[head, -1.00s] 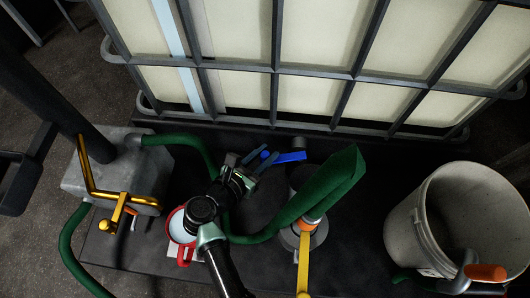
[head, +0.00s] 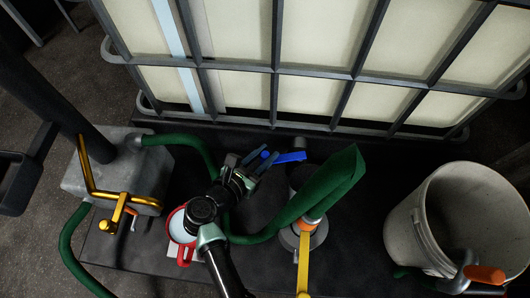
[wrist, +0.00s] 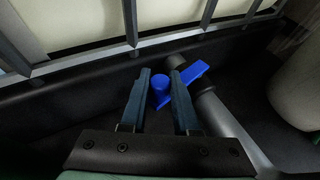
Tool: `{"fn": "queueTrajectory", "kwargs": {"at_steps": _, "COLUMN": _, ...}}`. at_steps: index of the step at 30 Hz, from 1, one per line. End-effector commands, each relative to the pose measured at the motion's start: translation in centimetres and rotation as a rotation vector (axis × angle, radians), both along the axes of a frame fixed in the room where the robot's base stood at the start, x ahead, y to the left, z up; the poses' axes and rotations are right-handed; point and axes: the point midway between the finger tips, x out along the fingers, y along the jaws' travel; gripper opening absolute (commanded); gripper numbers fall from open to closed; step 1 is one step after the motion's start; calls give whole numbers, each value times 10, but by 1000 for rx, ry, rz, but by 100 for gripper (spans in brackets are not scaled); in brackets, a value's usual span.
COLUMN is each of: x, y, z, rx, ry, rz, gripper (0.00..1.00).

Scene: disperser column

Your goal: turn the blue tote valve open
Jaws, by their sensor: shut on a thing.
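The blue tote valve (head: 291,157) sits low in front of the caged tote, on the stub of a grey pipe. My gripper (head: 265,160) reaches the valve from the front left. In the wrist view my gripper (wrist: 160,70) has its two dark blue fingers on either side of the blue part, shut on it. The right finger hides part of the lever.
The caged tote (head: 322,70) stands behind. A green hose (head: 310,195) crosses right of my arm, near a yellow-handled valve (head: 304,262). A white bucket (head: 432,225) is at the right. A red-rimmed cup (head: 178,228) and a grey block with golden handle (head: 110,190) are left.

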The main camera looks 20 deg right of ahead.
Motion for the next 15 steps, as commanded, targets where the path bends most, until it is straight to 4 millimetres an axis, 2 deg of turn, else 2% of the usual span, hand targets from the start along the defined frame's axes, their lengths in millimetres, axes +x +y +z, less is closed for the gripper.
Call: {"fn": "queueTrajectory", "kwargs": {"at_steps": 15, "x": -24, "y": 0, "z": 3, "rx": 2, "ry": 2, "rz": 240, "gripper": 0}}
